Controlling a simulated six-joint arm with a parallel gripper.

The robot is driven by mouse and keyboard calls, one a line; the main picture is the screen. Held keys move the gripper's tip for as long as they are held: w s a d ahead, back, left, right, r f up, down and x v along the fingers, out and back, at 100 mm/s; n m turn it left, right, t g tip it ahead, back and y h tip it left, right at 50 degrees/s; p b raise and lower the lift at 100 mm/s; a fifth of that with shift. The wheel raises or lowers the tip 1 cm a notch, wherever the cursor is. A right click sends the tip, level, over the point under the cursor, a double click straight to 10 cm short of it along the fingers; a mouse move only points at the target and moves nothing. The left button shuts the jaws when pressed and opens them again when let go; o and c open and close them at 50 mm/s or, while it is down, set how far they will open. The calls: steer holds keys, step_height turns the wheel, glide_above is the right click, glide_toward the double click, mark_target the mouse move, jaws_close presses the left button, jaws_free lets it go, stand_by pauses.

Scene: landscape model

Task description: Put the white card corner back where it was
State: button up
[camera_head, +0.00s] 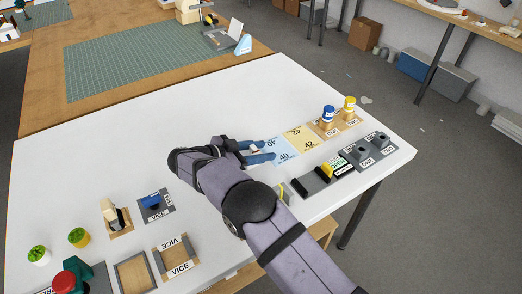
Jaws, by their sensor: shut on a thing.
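My gripper (270,149) is over the white table, left of the middle of the row of labelled tiles. Its two blue fingers point right, and their tips are at the left edge of a light blue tile (284,149) marked 40. A small white piece (254,149), which looks like the white card corner, shows between the fingers, and they are shut on it. The fingers hide part of it, so its shape is unclear. I cannot tell whether it touches the table.
A yellow tile (307,139) marked 42 adjoins the blue one. Blue (328,114) and yellow (348,107) pots stand beyond it. Grey holders (362,154) line the right front. VICE tiles (176,251) and small plants (78,237) are front left. The white table (150,140) is clear behind.

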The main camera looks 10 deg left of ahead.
steer(key=shift+s+d+f, duration=0.15)
steer(key=shift+f, duration=0.55)
steer(key=o, duration=1.1)
steer(key=shift+f, duration=0.1)
steer(key=shift+r, duration=0.65)
steer(key=v, duration=0.6)
steer(key=b+v, duration=0.1)
steer(key=v, duration=0.5)
steer(key=shift+w+a+r, duration=0.2)
